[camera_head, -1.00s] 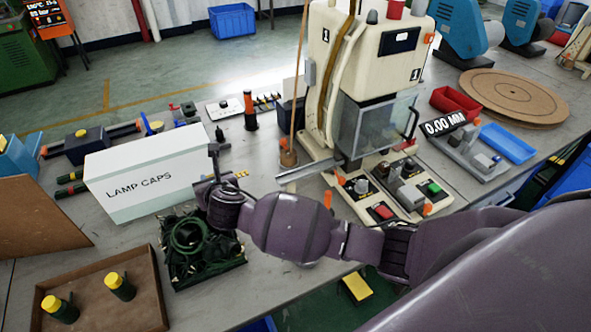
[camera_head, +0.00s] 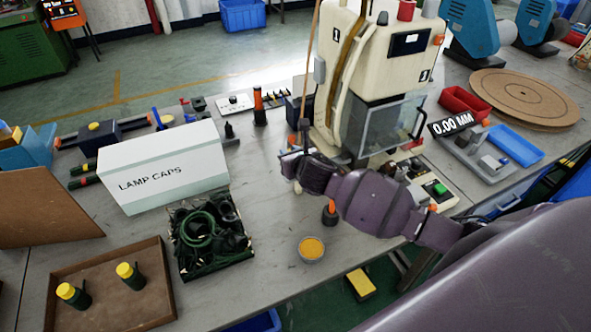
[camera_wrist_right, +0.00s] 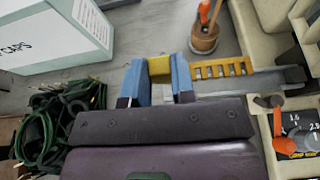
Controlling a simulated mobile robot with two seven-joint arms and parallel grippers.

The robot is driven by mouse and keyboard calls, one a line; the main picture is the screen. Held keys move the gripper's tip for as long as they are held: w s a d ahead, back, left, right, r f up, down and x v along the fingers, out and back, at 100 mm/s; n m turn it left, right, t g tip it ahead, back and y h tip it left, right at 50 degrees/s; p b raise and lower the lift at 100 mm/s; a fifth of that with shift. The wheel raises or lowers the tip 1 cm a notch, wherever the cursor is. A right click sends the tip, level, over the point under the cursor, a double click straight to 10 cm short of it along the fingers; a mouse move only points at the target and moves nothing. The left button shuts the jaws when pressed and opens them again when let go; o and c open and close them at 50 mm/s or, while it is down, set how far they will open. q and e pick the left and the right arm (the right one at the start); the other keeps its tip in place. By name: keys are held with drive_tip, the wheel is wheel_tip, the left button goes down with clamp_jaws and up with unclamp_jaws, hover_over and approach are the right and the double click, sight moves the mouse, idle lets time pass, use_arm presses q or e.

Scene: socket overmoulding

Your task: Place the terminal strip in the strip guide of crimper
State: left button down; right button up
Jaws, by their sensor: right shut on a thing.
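My right gripper (camera_head: 291,160) is at the left side of the cream crimper (camera_head: 375,70). In the right wrist view its blue fingers (camera_wrist_right: 160,80) are shut on the yellow end of the terminal strip. The toothed yellow-orange terminal strip (camera_wrist_right: 222,68) extends to the right from the fingers. Its free end lies over or alongside the grey strip guide (camera_wrist_right: 268,82); I cannot tell whether it sits in the guide. In the head view my right arm hides the guide, and the strip cannot be made out. My left gripper is not in view.
A wooden holder (camera_wrist_right: 203,42) with an orange-topped tool stands just behind the strip. The lamp caps box (camera_head: 165,165) and a tray of green cables (camera_head: 210,245) are to the left. A cup with orange contents (camera_head: 311,249) stands in front. Crimper controls (camera_wrist_right: 290,130) lie right of the gripper.

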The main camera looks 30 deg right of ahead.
drive_tip(key=shift+d+f, duration=0.3)
drive_tip(key=shift+f, duration=0.35)
drive_tip(key=shift+d+f, duration=0.25)
drive_tip(key=shift+f, duration=0.35)
wheel_tip(320, 180, down, 4)
drive_tip(key=shift+f+b, duration=0.1)
drive_tip(key=shift+b, duration=0.45)
drive_tip(key=shift+d+f, duration=0.2)
drive_tip(key=shift+f, duration=0.15)
drive_tip(key=o, duration=0.9)
